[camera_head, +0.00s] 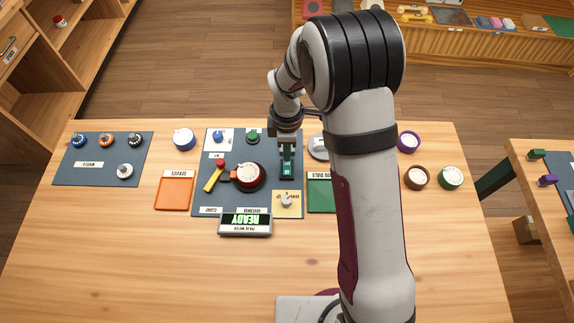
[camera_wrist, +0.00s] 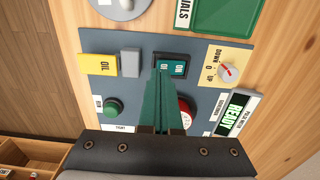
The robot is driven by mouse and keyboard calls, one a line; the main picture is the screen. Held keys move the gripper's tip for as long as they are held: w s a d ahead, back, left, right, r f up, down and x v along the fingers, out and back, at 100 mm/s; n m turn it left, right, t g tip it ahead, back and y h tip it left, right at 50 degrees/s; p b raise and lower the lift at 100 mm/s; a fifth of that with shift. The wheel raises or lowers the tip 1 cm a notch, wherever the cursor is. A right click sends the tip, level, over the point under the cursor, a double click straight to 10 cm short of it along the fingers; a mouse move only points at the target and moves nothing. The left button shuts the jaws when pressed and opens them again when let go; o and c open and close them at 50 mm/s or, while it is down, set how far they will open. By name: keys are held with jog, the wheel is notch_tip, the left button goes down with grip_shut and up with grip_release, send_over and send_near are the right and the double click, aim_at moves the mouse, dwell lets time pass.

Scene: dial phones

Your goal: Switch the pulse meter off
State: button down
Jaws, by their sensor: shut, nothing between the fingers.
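The pulse meter (camera_head: 245,231) stands at the front edge of the dark panel, and its display reads READY in green. It also shows in the wrist view (camera_wrist: 236,115). A teal rocker switch (camera_wrist: 177,67) in a dark frame sits on the panel, with small white marks on it. My gripper (camera_wrist: 162,70) is shut and empty, its teal fingers pointing down at the rocker and covering part of its left side. In the head view my gripper (camera_head: 287,174) is over the same spot. I cannot tell whether the fingertips touch the rocker.
A red-rimmed dial (camera_head: 248,177) and yellow lever (camera_head: 213,180) are left of my gripper. A small knob on a yellow plate (camera_head: 287,201) is just in front. Orange (camera_head: 174,206) and green (camera_head: 318,205) trays flank the panel. The front table is clear.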

jog(key=shift+f, duration=1)
dwell(0.6)
jog(key=shift+r, duration=3.55)
jog(key=s+d+r+m, duration=0.5)
jog(key=s+r+m, duration=0.4)
jog(key=s+d+r+m+y, duration=0.1)
jog(key=s+d+r+m, duration=0.1)
jog(key=s+m, duration=1.2)
jog(key=s+r, duration=0.1)
jog(key=s, duration=0.2)
jog(key=shift+m+y, duration=0.3)
jog(key=shift+y, duration=0.1)
